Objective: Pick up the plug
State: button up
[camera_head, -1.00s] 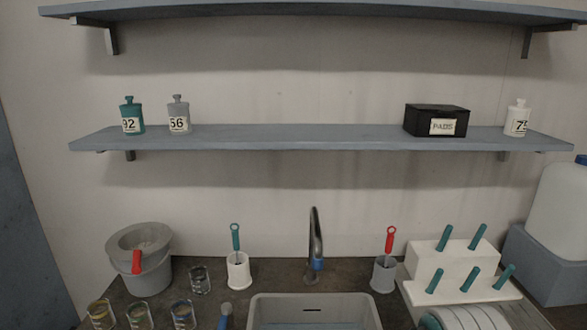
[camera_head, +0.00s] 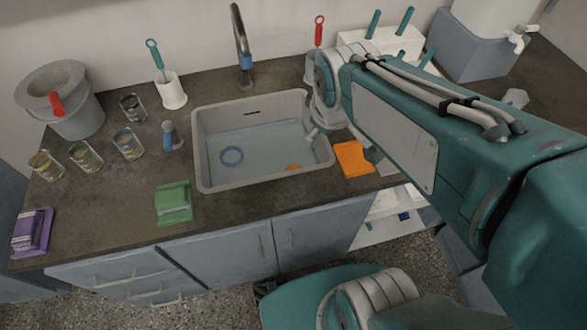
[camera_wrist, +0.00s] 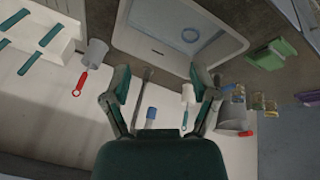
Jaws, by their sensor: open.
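I cannot tell for certain which thing is the plug. A blue ring (camera_head: 232,156) lies on the floor of the grey sink (camera_head: 205,178), left of its middle. A small orange thing (camera_head: 293,167) sits low at the sink's front right, mostly cut off from view. The ring also shows in the wrist view (camera_wrist: 190,35), inside the sink. My gripper (camera_wrist: 158,72) is open and empty in the wrist view, its two fingers spread, apart from the ring. In the head view my arm reaches in from the right toward the sink's right side.
A tap (camera_head: 242,45) stands behind the sink. A blue-grey upright thing (camera_head: 171,135), several glasses, a bucket (camera_head: 80,115) and a brush holder (camera_head: 171,92) stand to its left. Green (camera_head: 174,202) and orange (camera_head: 352,158) cloths lie on the counter beside it.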

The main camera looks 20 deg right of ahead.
jog(key=w+f+n+g, duration=0.1)
jog(key=w+f+n, duration=0.4)
jog(key=w, duration=0.2)
jog(key=n+g+h, duration=0.1)
jog(key=n+g, duration=0.1)
jog(key=n, duration=1.4)
send_over(294, 167)
jog(key=s, duration=0.1)
jog(key=f, duration=2.9)
jog(key=shift+s+a+f, duration=0.1)
jog(key=shift+a+f, duration=0.25)
jog(key=f, duration=0.3)
jog(key=w+f, duration=0.1)
jog(key=f, duration=0.1)
jog(key=shift+w+d+f, duration=0.1)
jog(key=shift+d+f, duration=0.15)
jog(key=shift+d, duration=0.15)
grip_shut()
